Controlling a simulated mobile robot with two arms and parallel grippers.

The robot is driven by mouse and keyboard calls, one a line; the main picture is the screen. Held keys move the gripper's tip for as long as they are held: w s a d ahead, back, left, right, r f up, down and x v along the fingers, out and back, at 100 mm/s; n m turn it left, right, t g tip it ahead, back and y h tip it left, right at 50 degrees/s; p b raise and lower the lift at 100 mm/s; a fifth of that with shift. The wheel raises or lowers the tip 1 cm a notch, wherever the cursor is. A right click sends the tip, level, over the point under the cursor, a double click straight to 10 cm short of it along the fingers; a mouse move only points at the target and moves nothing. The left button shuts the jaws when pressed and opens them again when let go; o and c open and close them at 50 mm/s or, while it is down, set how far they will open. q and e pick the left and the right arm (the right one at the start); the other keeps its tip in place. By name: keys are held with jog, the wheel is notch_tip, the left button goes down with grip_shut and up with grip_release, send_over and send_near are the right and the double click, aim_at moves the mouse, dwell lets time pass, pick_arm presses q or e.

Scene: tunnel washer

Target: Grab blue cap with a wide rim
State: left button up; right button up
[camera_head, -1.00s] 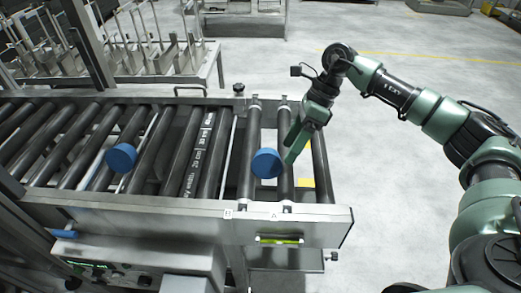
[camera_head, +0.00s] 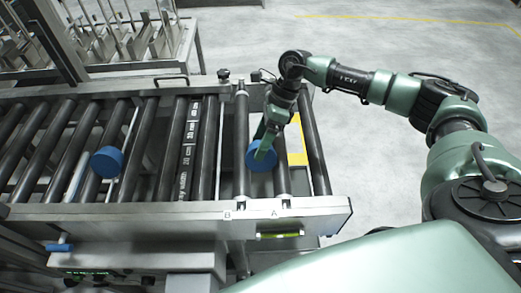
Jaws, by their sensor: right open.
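A round blue cap (camera_head: 258,158) lies on the rollers near the right end of the conveyor, above the label A. A second blue cap (camera_head: 107,162) lies on the rollers further left. My right gripper (camera_head: 266,146) points down at the right-hand cap, with its green fingers open and overlapping the cap's upper right part in the picture. I cannot tell whether they touch it. From this angle I cannot clearly tell which cap has the wider rim. My left gripper is not in view.
The roller conveyor has a metal front rail (camera_head: 150,212) with labels B and A. A yellow plate (camera_head: 297,140) shows between the rollers at the right. A metal rack (camera_head: 130,45) stands behind. The floor to the right is clear.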

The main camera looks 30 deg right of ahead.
jog(key=shift+f, duration=0.1)
grip_shut()
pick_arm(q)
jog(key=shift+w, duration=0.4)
